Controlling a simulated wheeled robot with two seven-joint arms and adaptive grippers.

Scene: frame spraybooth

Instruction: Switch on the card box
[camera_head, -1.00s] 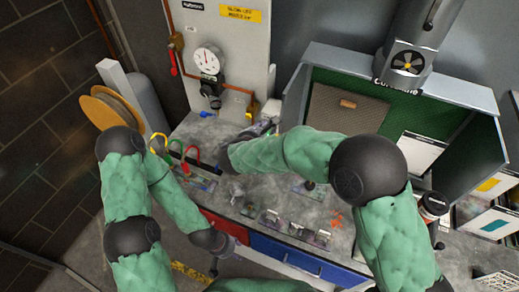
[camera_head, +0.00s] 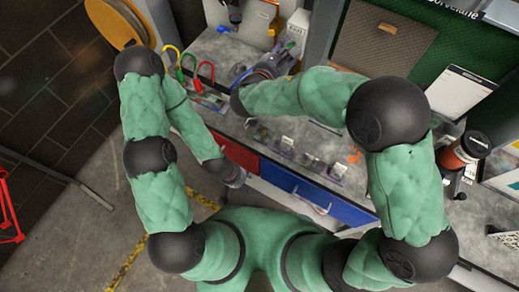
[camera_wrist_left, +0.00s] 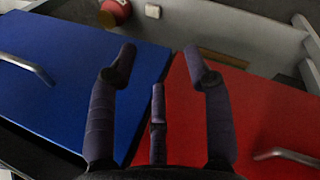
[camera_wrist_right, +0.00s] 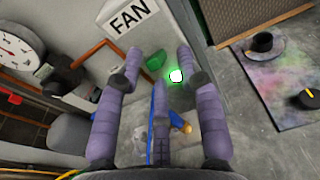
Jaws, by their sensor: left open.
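I see no part clearly marked as a card box. In the right wrist view a panel carries a FAN label (camera_wrist_right: 132,18). Below it are a green part (camera_wrist_right: 156,63) and a bright white-green light (camera_wrist_right: 177,76). My right gripper (camera_head: 287,58) is over the back of the bench; in its wrist view the open fingers (camera_wrist_right: 158,58) straddle the green part, and contact cannot be told. My left gripper (camera_head: 238,180) hangs low at the bench front. Its fingers (camera_wrist_left: 160,55) are open and empty before a blue drawer (camera_wrist_left: 75,65) and a red drawer (camera_wrist_left: 250,100).
Red, green and yellow cables (camera_head: 205,68) stand on the bench's left. Small parts on clear plates (camera_head: 287,143) lie near the front edge. A booth with a brown filter (camera_head: 385,42) stands behind, right.

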